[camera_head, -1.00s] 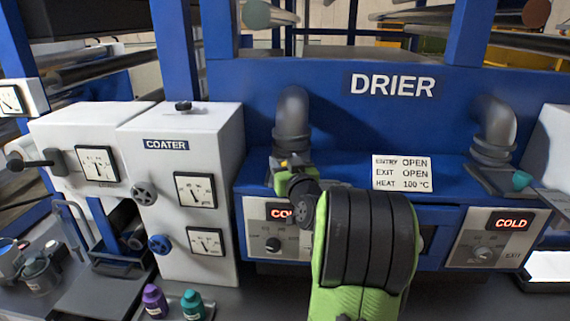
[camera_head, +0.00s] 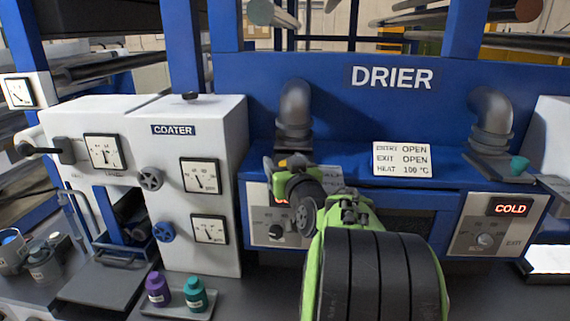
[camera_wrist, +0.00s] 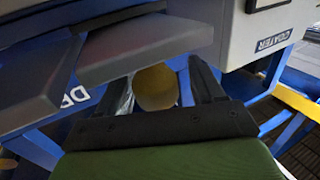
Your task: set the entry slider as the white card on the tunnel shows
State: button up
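The white card (camera_head: 402,159) on the blue drier tunnel (camera_head: 330,150) reads ENTRY OPEN, EXIT OPEN, HEAT 100 °C. The entry slider is at the foot of the left pipe (camera_head: 294,115), mostly hidden behind my gripper (camera_head: 283,163) in the head view. In the wrist view a round yellowish knob (camera_wrist: 155,88) sits between the two dark fingers of my gripper (camera_wrist: 161,68). A gap shows between the knob and the right finger; contact at the left finger is unclear. A grey plate (camera_wrist: 150,42) lies just beyond the fingertips.
The exit slider's teal knob (camera_head: 519,165) is at the right pipe (camera_head: 492,120). The exit panel (camera_head: 497,225) shows COLD. The white coater (camera_head: 175,120) stands close left of my gripper. Purple (camera_head: 157,288) and teal (camera_head: 195,293) bottles stand in front.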

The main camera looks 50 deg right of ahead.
jog(key=shift+d, duration=0.1)
jog(key=b+v, duration=0.3)
jog(key=v, duration=1.2)
jog(key=shift+s+a, duration=0.2)
jog(key=shift+s, duration=0.15)
